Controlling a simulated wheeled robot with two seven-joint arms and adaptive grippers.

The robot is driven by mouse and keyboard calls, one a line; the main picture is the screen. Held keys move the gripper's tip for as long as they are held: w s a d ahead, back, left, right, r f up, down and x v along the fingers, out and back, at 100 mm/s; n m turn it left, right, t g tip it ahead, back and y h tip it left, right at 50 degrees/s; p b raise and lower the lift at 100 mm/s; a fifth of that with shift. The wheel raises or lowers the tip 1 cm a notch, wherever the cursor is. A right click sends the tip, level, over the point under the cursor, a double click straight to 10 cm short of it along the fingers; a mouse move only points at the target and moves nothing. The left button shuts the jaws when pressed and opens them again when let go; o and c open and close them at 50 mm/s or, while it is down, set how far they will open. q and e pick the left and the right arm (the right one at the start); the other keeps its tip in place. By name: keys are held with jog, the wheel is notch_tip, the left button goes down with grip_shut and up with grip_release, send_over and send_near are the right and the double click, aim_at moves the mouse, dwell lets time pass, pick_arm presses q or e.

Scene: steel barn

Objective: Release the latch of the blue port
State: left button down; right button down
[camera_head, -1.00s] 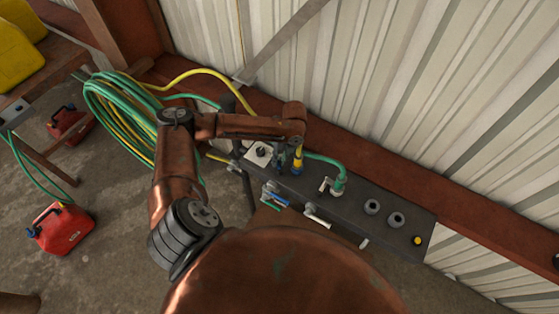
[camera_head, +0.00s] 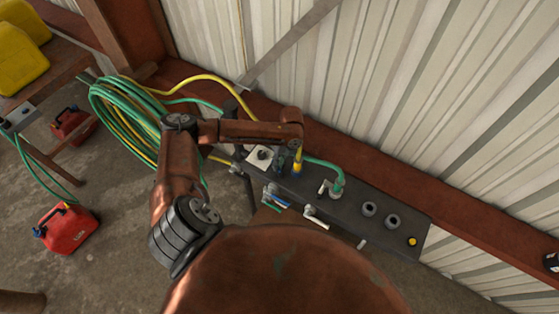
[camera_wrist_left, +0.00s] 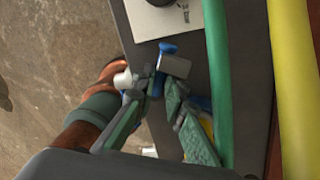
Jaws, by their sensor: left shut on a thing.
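The dark port panel (camera_head: 352,222) lies along the wall. In the wrist view, a silver fitting with blue parts (camera_wrist_left: 174,66) sits on the panel below a white plate; this looks like the blue port's latch. My left gripper (camera_wrist_left: 160,88) has its grey-green fingers close about a small blue piece at this fitting and is shut on it. The fingers hide part of the fitting. In the head view, the left gripper (camera_head: 281,164) is small and dark over the panel's left part, beside a yellow connector (camera_head: 297,164). My right gripper is in neither view.
A green hose (camera_head: 325,163) runs to a fitting on the panel, and green and yellow hoses (camera_wrist_left: 290,80) pass right of the fingers. Coiled hoses (camera_head: 120,115) hang at left. Grey ports (camera_head: 369,208) and a yellow button (camera_head: 412,241) are at the panel's right.

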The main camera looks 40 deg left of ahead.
pick_arm(q)
jog(key=n+p, duration=0.2)
jog(key=p, duration=0.1)
jog(key=n+p, duration=0.2)
jog(key=shift+s+a+r+h, duration=0.2)
jog(key=shift+s+r+h, duration=0.1)
jog(key=shift+s, duration=0.1)
jog(key=shift+s+f+n+p, duration=0.25)
jog(key=shift+n+p, duration=0.75)
jog(key=shift+p, duration=0.35)
jog(key=c, duration=2)
grip_release()
jog(key=shift+o, duration=0.2)
jog(key=shift+w+r, duration=0.1)
jog(key=shift+r, duration=0.05)
notch_tip(320, 180, up, 11)
jog(key=w, duration=0.2)
jog(key=shift+a+r, duration=0.15)
jog(key=shift+r, duration=0.05)
